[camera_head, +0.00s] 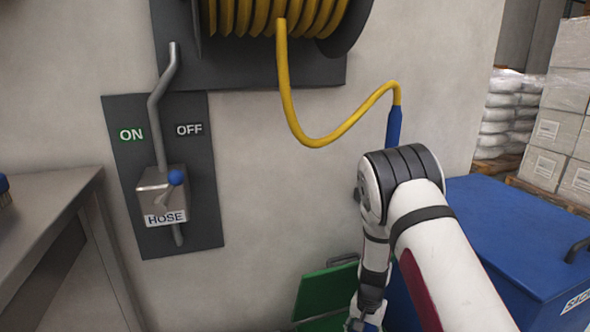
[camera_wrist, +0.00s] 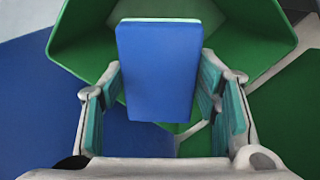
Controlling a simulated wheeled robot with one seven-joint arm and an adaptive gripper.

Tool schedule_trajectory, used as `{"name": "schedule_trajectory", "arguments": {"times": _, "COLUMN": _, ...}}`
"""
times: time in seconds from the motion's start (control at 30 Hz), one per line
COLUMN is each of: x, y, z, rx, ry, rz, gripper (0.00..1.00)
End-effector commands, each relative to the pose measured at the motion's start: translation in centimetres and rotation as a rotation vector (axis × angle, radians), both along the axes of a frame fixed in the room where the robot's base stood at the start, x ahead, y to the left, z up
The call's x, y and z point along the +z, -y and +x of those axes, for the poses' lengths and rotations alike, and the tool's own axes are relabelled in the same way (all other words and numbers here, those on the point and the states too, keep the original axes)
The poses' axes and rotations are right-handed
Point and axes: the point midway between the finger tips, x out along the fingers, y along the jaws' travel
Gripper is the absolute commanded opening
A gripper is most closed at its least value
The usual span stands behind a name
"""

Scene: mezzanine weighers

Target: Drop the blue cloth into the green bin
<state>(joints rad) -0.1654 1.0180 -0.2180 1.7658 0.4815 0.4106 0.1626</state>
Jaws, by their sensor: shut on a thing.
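The blue cloth (camera_wrist: 158,72) is a flat, folded slab with a paler edge. It stands between the two fingers of my gripper (camera_wrist: 162,88) in the wrist view, and my gripper is shut on it. Beyond the cloth, the open green bin (camera_wrist: 85,28) shows its inner walls, so the cloth is over or in its mouth; I cannot tell how deep. In the head view, my gripper (camera_head: 362,323) is at the bottom edge, beside a green part of the bin (camera_head: 324,294). Only a scrap of the blue cloth (camera_head: 373,326) shows there.
A large blue lidded container (camera_head: 500,230) stands right of my arm. A steel table (camera_head: 45,215) is at the left. The wall holds a hose valve panel (camera_head: 205,210) and a yellow hose (camera_head: 310,135) hanging near my arm. Wrapped pallets (camera_head: 565,120) stand at the back right.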

Motion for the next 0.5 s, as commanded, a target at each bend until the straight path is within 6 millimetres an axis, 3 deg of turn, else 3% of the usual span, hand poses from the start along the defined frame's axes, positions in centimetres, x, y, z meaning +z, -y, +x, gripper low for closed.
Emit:
{"name": "schedule_trajectory", "arguments": {"times": 0.03, "x": 0.03, "y": 0.01, "z": 0.01, "rx": 0.000, "ry": 0.000, "rz": 0.000, "gripper": 0.12}}
{"name": "schedule_trajectory", "arguments": {"times": 0.07, "x": 0.03, "y": 0.00, "z": 0.00, "rx": 0.000, "ry": 0.000, "rz": 0.000, "gripper": 0.61}}
{"name": "schedule_trajectory", "arguments": {"times": 0.13, "x": 0.03, "y": 0.00, "z": 0.00, "rx": 0.000, "ry": 0.000, "rz": 0.000, "gripper": 0.76}}
{"name": "schedule_trajectory", "arguments": {"times": 0.5, "x": 0.15, "y": -0.01, "z": -0.01, "rx": 0.001, "ry": 0.000, "rz": 0.000, "gripper": 0.80}}
